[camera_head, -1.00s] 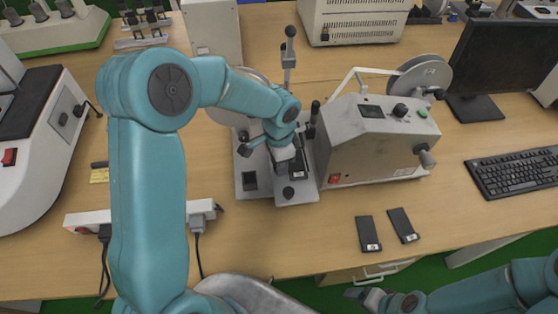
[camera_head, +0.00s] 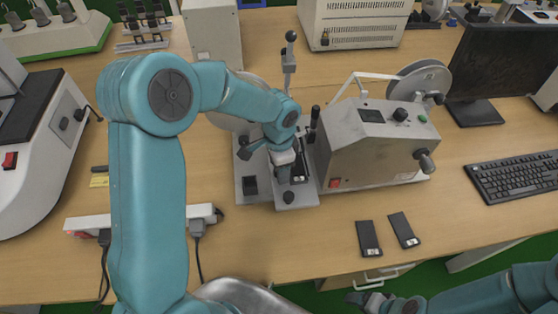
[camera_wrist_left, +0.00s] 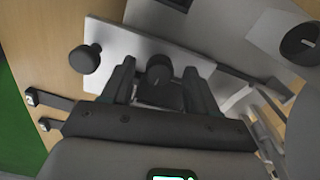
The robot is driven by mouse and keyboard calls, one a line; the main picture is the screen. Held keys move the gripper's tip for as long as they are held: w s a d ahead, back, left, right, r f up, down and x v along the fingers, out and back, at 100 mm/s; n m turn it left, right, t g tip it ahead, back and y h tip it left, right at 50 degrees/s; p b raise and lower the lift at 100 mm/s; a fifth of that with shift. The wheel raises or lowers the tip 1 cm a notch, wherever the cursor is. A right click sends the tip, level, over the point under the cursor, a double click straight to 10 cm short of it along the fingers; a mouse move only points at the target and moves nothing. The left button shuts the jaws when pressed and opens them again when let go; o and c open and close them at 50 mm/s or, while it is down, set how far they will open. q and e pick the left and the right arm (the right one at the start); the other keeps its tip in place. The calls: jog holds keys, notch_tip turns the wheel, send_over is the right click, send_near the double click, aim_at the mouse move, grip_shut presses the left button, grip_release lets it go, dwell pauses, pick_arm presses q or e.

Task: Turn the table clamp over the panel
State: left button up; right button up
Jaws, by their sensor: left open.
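A grey test fixture with a metal base plate (camera_head: 252,172) stands mid-table in the head view. Its black clamp knob (camera_wrist_left: 160,68) shows between my left fingers in the wrist view, with a dark flat piece below it, partly hidden. Which part turns as the table clamp is unclear. A second black knob (camera_wrist_left: 85,58) sits near the plate's edge. My left gripper (camera_head: 284,179) is low over the fixture, pointing down; in the wrist view its fingers (camera_wrist_left: 160,85) are apart. Contact cannot be told. My right gripper (camera_head: 368,300) is at the bottom edge, away from the fixture, its jaws unclear.
A grey machine box (camera_head: 370,150) with knobs and a reel stands close right of the fixture. Two dark panels (camera_head: 368,239) (camera_head: 404,230) lie at the table's front. A power strip (camera_head: 140,220) and cables lie left. Open table lies between the panels and the keyboard (camera_head: 515,180).

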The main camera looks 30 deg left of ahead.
pick_arm(q)
notch_tip(320, 180, up, 16)
jog(key=shift+r, duration=0.2)
dwell(0.5)
